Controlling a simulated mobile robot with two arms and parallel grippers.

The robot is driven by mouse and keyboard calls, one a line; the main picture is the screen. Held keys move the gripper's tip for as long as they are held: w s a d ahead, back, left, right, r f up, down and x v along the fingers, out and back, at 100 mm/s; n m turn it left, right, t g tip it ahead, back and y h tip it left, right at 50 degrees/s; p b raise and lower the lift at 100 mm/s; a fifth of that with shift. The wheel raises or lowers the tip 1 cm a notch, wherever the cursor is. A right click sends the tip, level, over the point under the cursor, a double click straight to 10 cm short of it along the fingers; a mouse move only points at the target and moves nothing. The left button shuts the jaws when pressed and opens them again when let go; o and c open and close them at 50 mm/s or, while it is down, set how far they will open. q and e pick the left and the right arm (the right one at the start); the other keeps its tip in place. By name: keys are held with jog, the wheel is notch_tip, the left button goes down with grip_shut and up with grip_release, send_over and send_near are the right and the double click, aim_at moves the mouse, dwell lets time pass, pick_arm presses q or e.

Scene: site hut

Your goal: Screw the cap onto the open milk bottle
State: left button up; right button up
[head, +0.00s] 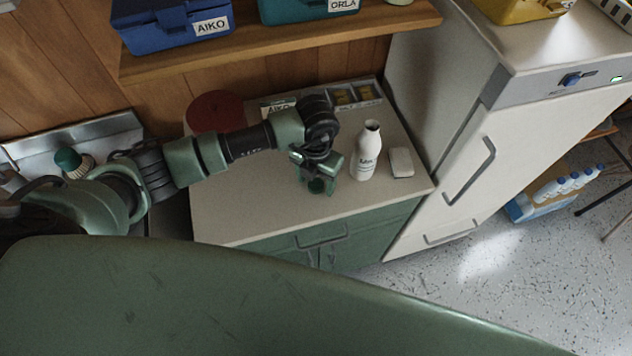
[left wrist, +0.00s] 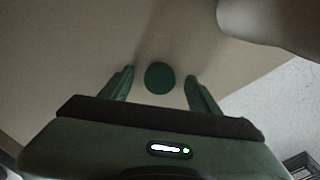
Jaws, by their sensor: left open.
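The white milk bottle (head: 363,158) stands upright on the counter, its open top dark in the head view. Part of it shows at the upper right of the left wrist view (left wrist: 268,20). The green cap (left wrist: 159,77) lies on the counter, and it also shows in the head view (head: 317,186). My left gripper (head: 318,183) is just left of the bottle, pointing down over the cap. In the left wrist view its two open fingers (left wrist: 159,88) stand on either side of the cap, with a gap on both sides. My right gripper is not in view.
A white block (head: 401,162) lies right of the bottle. Behind are a compartment tray (head: 368,103) and a dark red round thing (head: 214,108). A wooden shelf (head: 290,50) overhangs the back. A tall white fridge (head: 455,150) bounds the right. The counter's front (head: 265,215) is clear.

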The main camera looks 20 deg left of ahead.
aim_at(316, 183)
pick_arm(q)
grip_shut()
notch_tip(316, 183, up, 20)
jog(key=b, duration=0.4)
dwell(0.4)
